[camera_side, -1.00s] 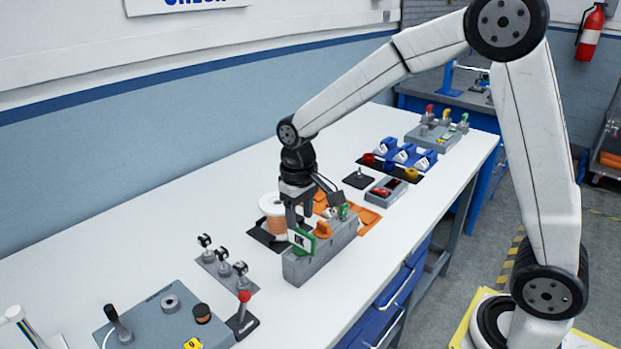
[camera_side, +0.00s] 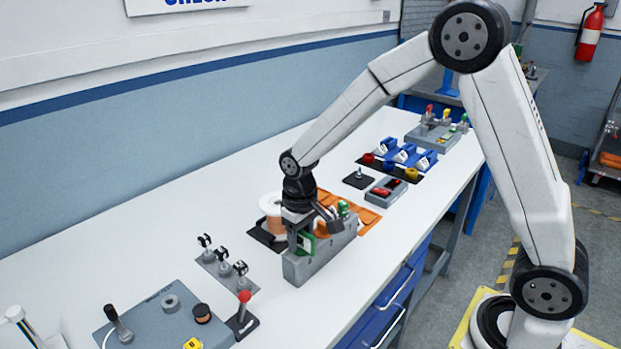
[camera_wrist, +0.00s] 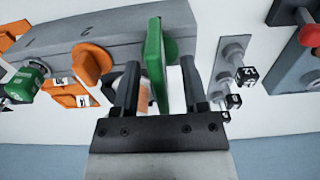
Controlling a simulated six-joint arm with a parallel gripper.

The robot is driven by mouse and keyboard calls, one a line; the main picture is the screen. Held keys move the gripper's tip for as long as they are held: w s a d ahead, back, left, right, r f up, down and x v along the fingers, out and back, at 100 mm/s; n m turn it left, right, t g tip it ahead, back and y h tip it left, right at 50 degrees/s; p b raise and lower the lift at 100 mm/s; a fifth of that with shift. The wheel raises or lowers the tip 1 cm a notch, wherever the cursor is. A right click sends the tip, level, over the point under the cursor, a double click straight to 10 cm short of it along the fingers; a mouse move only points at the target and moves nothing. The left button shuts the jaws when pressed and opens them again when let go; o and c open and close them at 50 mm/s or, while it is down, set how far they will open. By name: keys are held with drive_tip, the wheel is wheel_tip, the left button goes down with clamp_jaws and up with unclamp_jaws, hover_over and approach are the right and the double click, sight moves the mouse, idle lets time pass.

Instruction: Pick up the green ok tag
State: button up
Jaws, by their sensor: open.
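The green ok tag (camera_side: 306,244) stands upright at the near left end of a grey block (camera_side: 326,258). In the wrist view the green tag (camera_wrist: 154,58) shows edge-on between the two fingers of my gripper (camera_wrist: 158,80). My gripper (camera_side: 301,240) is low over the block and open, with one finger on each side of the tag. In the wrist view a gap shows between the tag and each finger. The side view hides most of the tag behind my gripper.
An orange knob-like part (camera_wrist: 92,62) sits on the block close to one finger. A copper wire spool (camera_side: 272,215) stands behind my gripper. A grey strip with several black-topped posts (camera_side: 223,265) lies to the left.

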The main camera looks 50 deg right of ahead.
idle(0.4)
clamp_jaws()
drive_tip(key=shift+r, duration=0.15)
drive_tip(key=shift+r, duration=0.5)
drive_tip(key=s+r, duration=1.1)
drive_tip(key=s, duration=0.3)
drive_tip(key=shift+d+r, duration=0.3)
drive_tip(key=shift+r, duration=0.05)
idle(0.3)
